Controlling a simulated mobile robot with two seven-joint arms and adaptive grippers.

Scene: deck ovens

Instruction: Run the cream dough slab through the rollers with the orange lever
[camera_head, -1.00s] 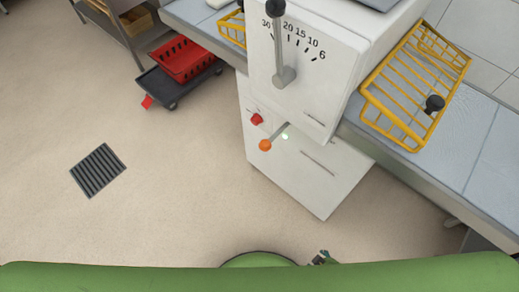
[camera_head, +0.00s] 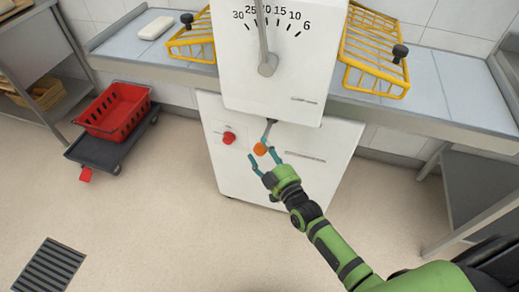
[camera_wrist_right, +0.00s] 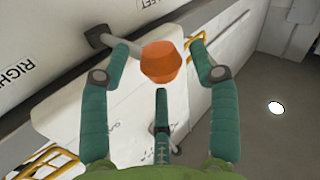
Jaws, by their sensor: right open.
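The orange lever (camera_head: 260,149) has a round orange knob on a short metal rod at the front of the white roller machine (camera_head: 268,90). My right gripper (camera_head: 266,160) is open at the knob. In the right wrist view the orange knob (camera_wrist_right: 161,62) sits between the spread teal fingers (camera_wrist_right: 160,60), near their tips, with gaps showing on both sides. The cream dough slab (camera_head: 156,28) lies on the left table of the machine, at its far end. My left gripper is not in view.
A red button (camera_head: 228,138) is left of the lever. Yellow wire guards (camera_head: 372,50) stand on both sides of the machine, over the tables. A red crate (camera_head: 114,112) on a dark dolly stands at the left. The floor in front is clear.

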